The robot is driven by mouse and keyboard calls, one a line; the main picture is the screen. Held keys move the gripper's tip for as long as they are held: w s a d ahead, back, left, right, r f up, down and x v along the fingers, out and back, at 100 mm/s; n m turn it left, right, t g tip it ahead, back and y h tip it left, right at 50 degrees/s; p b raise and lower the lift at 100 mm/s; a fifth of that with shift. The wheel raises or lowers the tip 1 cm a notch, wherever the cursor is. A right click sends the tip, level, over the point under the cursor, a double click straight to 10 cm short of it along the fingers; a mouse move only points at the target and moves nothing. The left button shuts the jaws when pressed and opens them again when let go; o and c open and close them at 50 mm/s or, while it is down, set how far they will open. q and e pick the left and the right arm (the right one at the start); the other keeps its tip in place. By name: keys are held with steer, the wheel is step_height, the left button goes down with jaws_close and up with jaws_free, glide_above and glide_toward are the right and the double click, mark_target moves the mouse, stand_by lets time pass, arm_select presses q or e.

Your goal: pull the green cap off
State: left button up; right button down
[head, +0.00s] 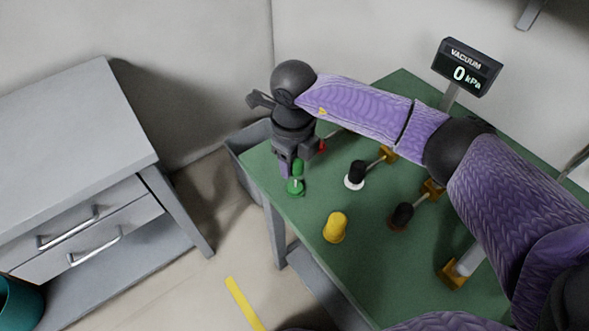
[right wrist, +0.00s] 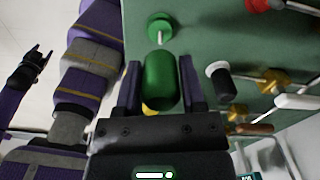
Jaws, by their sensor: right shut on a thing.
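The green cap (head: 297,167) is between the fingers of my right gripper (head: 290,170), near the left corner of the green table. In the right wrist view the green cap (right wrist: 160,82) sits upright in the picture between both fingers. Below the cap in the head view is a green round base (head: 296,187) with a thin light pin. The base also shows in the right wrist view (right wrist: 160,28), apart from the cap, with its pin bare. A dark gripper-like hand, seemingly my left gripper (right wrist: 38,68), is far off at the left of the wrist view; its jaws are unclear.
On the table (head: 345,270) stand a black cap (head: 357,170) on a white base, a dark cap (head: 402,214) on a brown base and a yellow cap (head: 335,227). A red part (head: 321,146) is close beside my right gripper. A vacuum display (head: 469,67) reads 0 kPa.

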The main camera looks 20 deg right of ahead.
step_height(320, 180, up, 4)
steer(key=shift+f+p, duration=0.1)
steer(key=shift+p, duration=0.25)
steer(key=shift+r, duration=0.35)
arm_select(q)
steer(key=shift+w+d+r, duration=0.4)
steer(key=shift+d+r, duration=0.2)
steer(key=shift+d, duration=0.1)
steer(key=shift+w+d, duration=0.1)
steer(key=shift+d, duration=0.05)
arm_select(e)
steer(key=shift+r+p, duration=0.7)
steer(key=shift+r, duration=0.2)
steer(key=shift+r+p, duration=0.9)
steer(key=shift+r, duration=0.5)
arm_select(q)
steer(key=r, duration=0.1)
steer(key=a+r, duration=0.1)
steer(key=r, duration=0.1)
steer(key=shift+w+r, duration=0.1)
steer(key=shift+r, duration=0.1)
steer(key=shift+d+r, duration=0.1)
steer(key=shift+d, duration=0.05)
arm_select(e)
steer(key=shift+r, duration=0.1)
